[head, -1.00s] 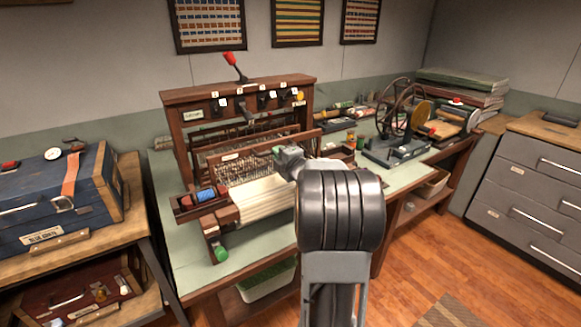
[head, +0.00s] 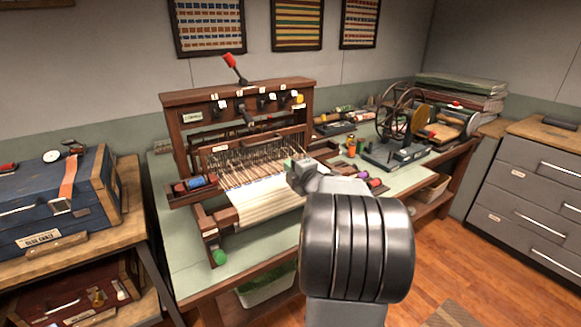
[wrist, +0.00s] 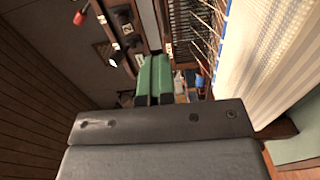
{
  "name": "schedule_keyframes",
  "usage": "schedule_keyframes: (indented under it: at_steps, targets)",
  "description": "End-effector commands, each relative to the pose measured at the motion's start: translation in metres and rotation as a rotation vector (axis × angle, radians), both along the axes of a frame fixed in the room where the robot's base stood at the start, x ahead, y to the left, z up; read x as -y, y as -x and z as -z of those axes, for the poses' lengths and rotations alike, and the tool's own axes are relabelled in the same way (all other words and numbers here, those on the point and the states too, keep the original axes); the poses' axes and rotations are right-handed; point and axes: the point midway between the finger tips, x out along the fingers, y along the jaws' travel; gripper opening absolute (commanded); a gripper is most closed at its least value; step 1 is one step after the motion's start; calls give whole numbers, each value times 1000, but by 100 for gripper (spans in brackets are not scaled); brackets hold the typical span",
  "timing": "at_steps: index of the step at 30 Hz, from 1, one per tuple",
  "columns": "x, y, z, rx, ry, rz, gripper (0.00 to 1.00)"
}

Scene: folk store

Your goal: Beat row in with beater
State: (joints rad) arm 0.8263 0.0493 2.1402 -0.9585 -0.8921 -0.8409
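The wooden loom (head: 235,95) stands on the green-topped table. Its beater bar (head: 210,152), with a pale label, lies back from the white cloth (head: 262,203), with warp threads (head: 255,165) showing between. A blue strip runs along the cloth's far edge, clearer in the wrist view (wrist: 223,35). A side box with blue and red spools (head: 195,184) sits at the left. My gripper (head: 291,165) is over the right part of the warp, in front of the beater. In the wrist view its green fingers (wrist: 153,78) are together with nothing seen between them. My arm hides the loom's right front.
A red-knobbed lever (head: 231,62) rises above the loom frame. A spinning wheel (head: 402,115) and an orange spool (head: 351,146) stand to the right. A blue chest (head: 45,200) is at the left. The table's left front strip is clear.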

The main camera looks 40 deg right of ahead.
Motion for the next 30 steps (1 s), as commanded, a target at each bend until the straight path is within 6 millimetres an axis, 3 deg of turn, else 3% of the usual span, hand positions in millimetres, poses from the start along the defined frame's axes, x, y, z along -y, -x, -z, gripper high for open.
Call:
schedule_keyframes:
  at_steps: [23, 30]
  targets:
    - [0, -1, 0, -1, 1, 0, 0]
    - [0, -1, 0, 0, 0, 0, 22]
